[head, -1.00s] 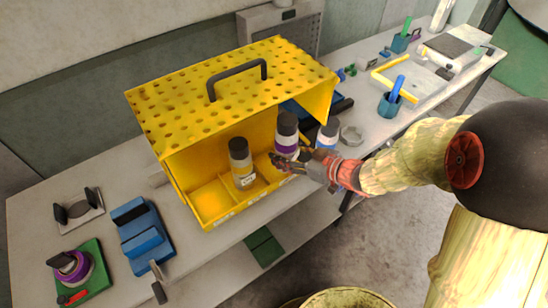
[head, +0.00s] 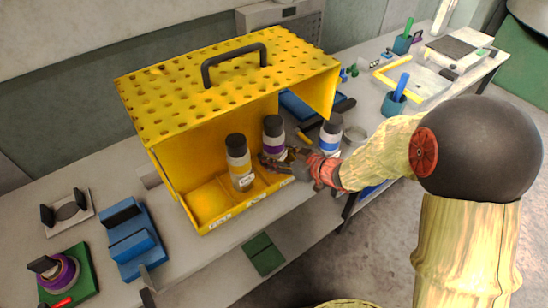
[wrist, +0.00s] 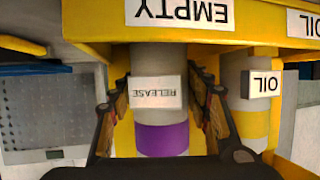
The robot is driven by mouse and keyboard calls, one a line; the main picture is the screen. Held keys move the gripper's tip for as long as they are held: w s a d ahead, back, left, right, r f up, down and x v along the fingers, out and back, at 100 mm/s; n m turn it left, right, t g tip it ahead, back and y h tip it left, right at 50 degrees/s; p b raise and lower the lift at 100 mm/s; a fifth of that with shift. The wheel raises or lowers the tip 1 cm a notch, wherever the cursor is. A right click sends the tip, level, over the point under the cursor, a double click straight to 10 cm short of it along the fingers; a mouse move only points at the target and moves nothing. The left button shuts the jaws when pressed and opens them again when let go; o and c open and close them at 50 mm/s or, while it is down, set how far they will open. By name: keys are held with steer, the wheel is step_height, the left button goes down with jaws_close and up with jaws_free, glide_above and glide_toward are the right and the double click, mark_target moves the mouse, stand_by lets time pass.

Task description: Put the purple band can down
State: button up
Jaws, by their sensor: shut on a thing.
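The purple band can (head: 273,135) is a grey can with a dark cap, upright at the right compartment of the yellow caddy (head: 195,90). My gripper (head: 278,164) reaches in from the right and is shut on it. In the upside-down wrist view, the fingers (wrist: 160,105) stand on both sides of the can (wrist: 160,137), near its RELEASE label. The caddy's front lip (wrist: 255,32), with an EMPTY label, hides the can's lower end. I cannot tell whether it touches the caddy floor.
A yellow-band can (head: 238,163) labelled OIL stands close left in the caddy. The left compartment (head: 208,200) is empty. A blue-band can (head: 330,138) stands outside, right of my gripper. The perforated roof and handle (head: 234,62) overhang the cans.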

steer(key=shift+f, duration=0.1)
steer(key=o, duration=1.3)
steer(key=shift+o, duration=0.2)
steer(key=shift+s+d+r, duration=0.1)
steer(key=shift+d+r, duration=0.05)
steer(key=shift+r, duration=0.15)
steer(key=p+v, duration=0.4)
steer(key=v, duration=0.7)
steer(key=shift+s+d, duration=0.2)
steer(key=shift+s, duration=0.05)
